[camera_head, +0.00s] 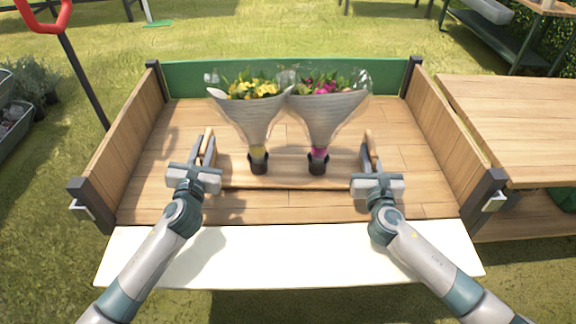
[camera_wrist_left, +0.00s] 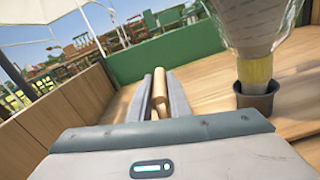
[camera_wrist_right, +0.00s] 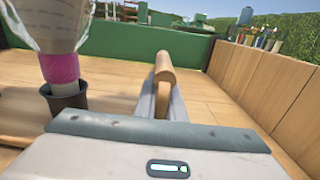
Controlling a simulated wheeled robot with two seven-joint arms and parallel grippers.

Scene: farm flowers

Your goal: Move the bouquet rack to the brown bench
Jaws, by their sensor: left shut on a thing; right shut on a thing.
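The bouquet rack (camera_head: 288,184) is a wooden board with two dark cups, inside a wooden cart bed. It holds a yellow bouquet (camera_head: 250,105) on the left and a pink bouquet (camera_head: 325,105) on the right, both wrapped in pale paper and upright. My left gripper (camera_head: 207,152) is shut on the rack's left wooden handle (camera_wrist_left: 158,92). My right gripper (camera_head: 370,152) is shut on the rack's right wooden handle (camera_wrist_right: 163,75). Whether the rack touches the bed floor is hard to tell. The brown bench (camera_head: 520,125) stands to the right of the cart.
The cart has wooden side walls (camera_head: 445,125), a green back panel (camera_head: 285,76) and dark corner posts. A white front flap (camera_head: 290,258) lies folded outward below my arms. The visible bench top is clear. Planters (camera_head: 15,125) stand at the far left.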

